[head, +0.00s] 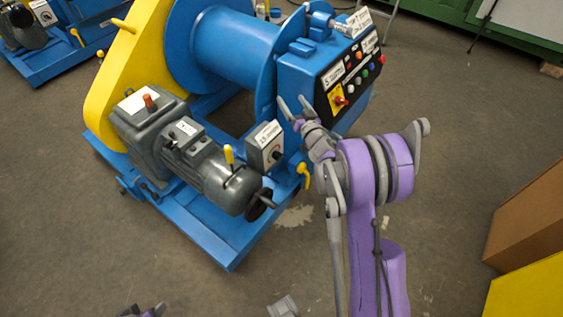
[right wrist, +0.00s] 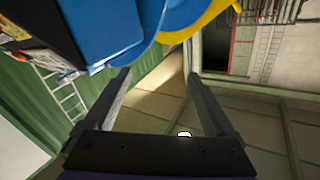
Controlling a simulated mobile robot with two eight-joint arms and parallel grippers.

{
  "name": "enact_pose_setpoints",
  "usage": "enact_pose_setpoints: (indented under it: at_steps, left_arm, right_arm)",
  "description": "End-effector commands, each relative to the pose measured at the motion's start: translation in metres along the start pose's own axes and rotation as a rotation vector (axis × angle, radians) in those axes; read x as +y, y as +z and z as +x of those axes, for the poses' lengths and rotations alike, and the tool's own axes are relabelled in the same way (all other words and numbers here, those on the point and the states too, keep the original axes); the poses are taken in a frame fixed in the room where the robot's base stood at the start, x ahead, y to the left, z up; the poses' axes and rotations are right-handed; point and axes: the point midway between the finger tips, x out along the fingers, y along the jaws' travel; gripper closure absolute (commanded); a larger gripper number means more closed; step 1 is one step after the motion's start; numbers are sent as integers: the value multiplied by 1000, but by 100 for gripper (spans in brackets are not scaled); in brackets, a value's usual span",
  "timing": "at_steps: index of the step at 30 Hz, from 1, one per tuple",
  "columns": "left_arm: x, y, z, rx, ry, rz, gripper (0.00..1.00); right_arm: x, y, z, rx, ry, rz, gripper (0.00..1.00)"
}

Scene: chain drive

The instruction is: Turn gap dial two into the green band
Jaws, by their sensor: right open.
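A small grey box with a white label and a round dark dial (head: 277,154) stands on the blue machine beside the grey motor. I cannot read its label, nor see a green band, so I cannot tell whether it is gap dial two. My right gripper (head: 294,103) is open and empty, above and right of this box, close to the blue control cabinet (head: 296,83). In the right wrist view its two fingers (right wrist: 158,76) stand apart with nothing between them.
The cabinet front carries coloured buttons and a yellow-red switch (head: 339,98). A cardboard box (head: 530,225) stands at right. Floor between is clear.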

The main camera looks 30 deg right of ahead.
Motion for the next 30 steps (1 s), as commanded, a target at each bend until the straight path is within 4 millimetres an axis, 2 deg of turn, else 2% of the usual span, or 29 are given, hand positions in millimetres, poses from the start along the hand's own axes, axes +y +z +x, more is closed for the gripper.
enact_pose_setpoints:
  at_steps: [1,4,9,12,15,18,22,30]
  left_arm:
    - [0,6,13,-5,0,0,50]
    - [0,12,27,-10,0,0,50]
    - [0,21,49,-18,0,0,50]
    - [0,24,58,-22,0,0,50]
    - [0,26,64,-24,0,0,50]
    - [0,27,67,-25,0,0,50]
    - [0,27,67,-25,0,0,50]
    - [0,28,69,-26,0,0,50]
  right_arm:
    - [19,32,4,10,-48,12,10]
    - [42,87,0,6,-161,47,10]
    - [78,186,-27,-68,-332,114,10]
    - [92,234,-49,-127,-404,152,10]
    - [101,268,-66,-177,-449,181,10]
    - [105,286,-77,-208,-475,197,10]
    - [102,294,-74,-220,-485,206,10]
    - [78,301,-33,-220,-486,205,10]
